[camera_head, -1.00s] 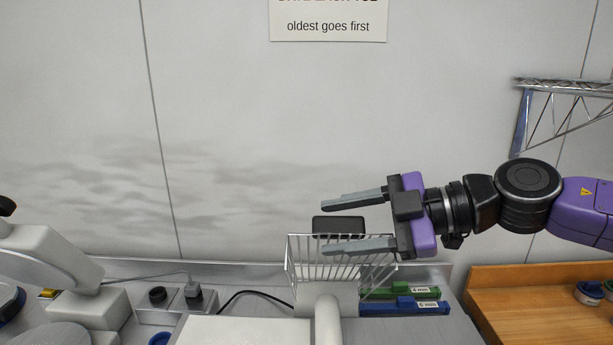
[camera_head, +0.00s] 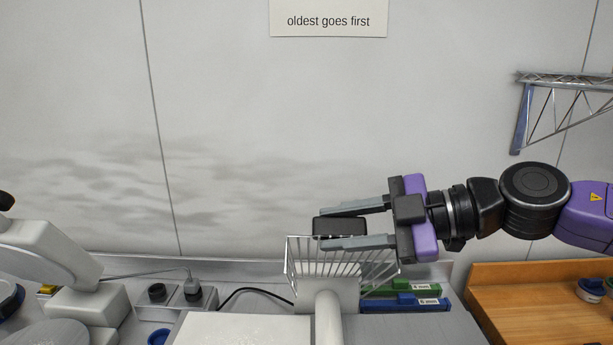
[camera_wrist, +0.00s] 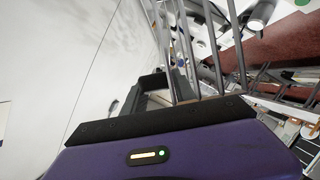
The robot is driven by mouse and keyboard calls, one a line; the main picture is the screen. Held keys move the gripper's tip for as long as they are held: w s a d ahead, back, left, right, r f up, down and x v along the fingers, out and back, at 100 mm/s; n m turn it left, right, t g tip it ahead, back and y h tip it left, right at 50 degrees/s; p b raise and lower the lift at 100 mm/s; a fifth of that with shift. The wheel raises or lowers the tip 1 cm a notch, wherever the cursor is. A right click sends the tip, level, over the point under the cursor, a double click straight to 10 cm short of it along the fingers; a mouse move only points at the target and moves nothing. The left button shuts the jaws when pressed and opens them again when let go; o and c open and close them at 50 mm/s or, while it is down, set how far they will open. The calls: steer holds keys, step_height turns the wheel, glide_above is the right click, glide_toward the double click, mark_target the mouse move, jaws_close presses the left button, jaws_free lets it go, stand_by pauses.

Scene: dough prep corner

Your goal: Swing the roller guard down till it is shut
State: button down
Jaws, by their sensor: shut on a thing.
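The roller guard (camera_head: 301,262) is a wire cage of thin metal bars, standing raised above the pale machine (camera_head: 245,329). Its black handle (camera_head: 339,227) is a block at the top edge of the bars. My gripper (camera_head: 323,226) reaches in from the right and is shut on this handle, one grey finger above it and one below. In the wrist view the guard's bars (camera_wrist: 213,50) run up just right of my gripper (camera_wrist: 160,88). The handle is partly hidden there between the fingers.
Green (camera_head: 412,288) and blue (camera_head: 405,305) labelled blocks lie right of the machine. A wooden board (camera_head: 530,283) is at the right. A metal wall bracket (camera_head: 523,120) hangs above my arm. A grey appliance (camera_head: 50,250) and sockets (camera_head: 180,297) stand at left.

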steer(key=shift+n+t, duration=0.5)
steer(key=shift+n, duration=0.3)
steer(key=s+f+b, duration=0.4)
steer(key=s+f+n+t+b, duration=0.1)
steer(key=s+f+b, duration=0.3)
steer(key=b, duration=0.4)
steer(key=shift+f+n+y, duration=0.4)
steer(key=shift+f, duration=0.45)
steer(key=shift+s, duration=0.1)
